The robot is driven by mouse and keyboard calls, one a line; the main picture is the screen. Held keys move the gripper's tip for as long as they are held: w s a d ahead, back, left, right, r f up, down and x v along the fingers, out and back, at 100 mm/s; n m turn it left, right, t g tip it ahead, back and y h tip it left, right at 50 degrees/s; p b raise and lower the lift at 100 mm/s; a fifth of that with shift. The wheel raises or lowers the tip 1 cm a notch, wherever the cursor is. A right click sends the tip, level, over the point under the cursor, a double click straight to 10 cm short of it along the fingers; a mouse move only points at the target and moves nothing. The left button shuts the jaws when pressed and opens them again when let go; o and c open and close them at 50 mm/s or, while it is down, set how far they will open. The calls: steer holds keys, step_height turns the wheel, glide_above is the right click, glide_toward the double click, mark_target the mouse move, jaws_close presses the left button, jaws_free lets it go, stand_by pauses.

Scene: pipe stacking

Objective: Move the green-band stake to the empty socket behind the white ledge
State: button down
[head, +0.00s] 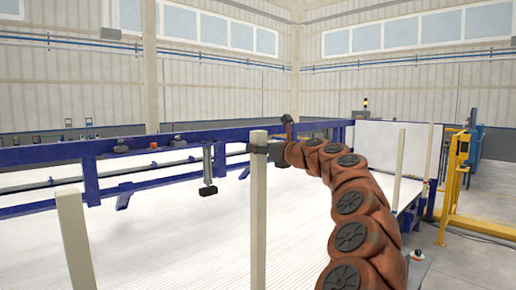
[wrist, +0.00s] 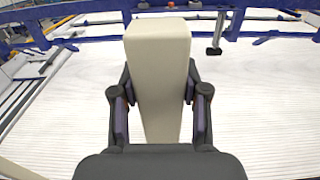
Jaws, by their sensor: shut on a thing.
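My gripper (head: 266,147) is shut on a cream-coloured upright stake (head: 258,222), near its top in the head view. In the wrist view the same stake (wrist: 158,45) stands between the two fingers of my gripper (wrist: 159,90), one finger on each side. I see no green band on it. Its lower end runs out of the head view, so I cannot tell whether it is in a socket or lifted. No empty socket is visible, and I cannot make out the white ledge for certain.
Another cream stake (head: 76,240) stands at the left front. Two more stand at the right, a nearer one (head: 400,165) and a farther one (head: 432,152), by a white panel (head: 378,140). A blue rail (head: 125,150) crosses behind the wide white ribbed surface (head: 170,245).

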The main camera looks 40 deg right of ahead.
mark_target(263, 171)
steer(key=shift+f+p, duration=0.15)
steer(key=shift+p, duration=0.25)
steer(key=shift+f, duration=0.2)
stand_by(0.6)
steer(key=shift+f, duration=0.7)
steer(key=shift+s+f+b, duration=0.1)
steer(key=shift+f+b, duration=0.3)
steer(key=shift+f, duration=0.6)
steer(key=shift+f+b, duration=0.3)
steer(key=shift+f, duration=0.35)
stand_by(0.4)
steer(key=shift+f+b, duration=0.3)
steer(key=shift+f, duration=0.7)
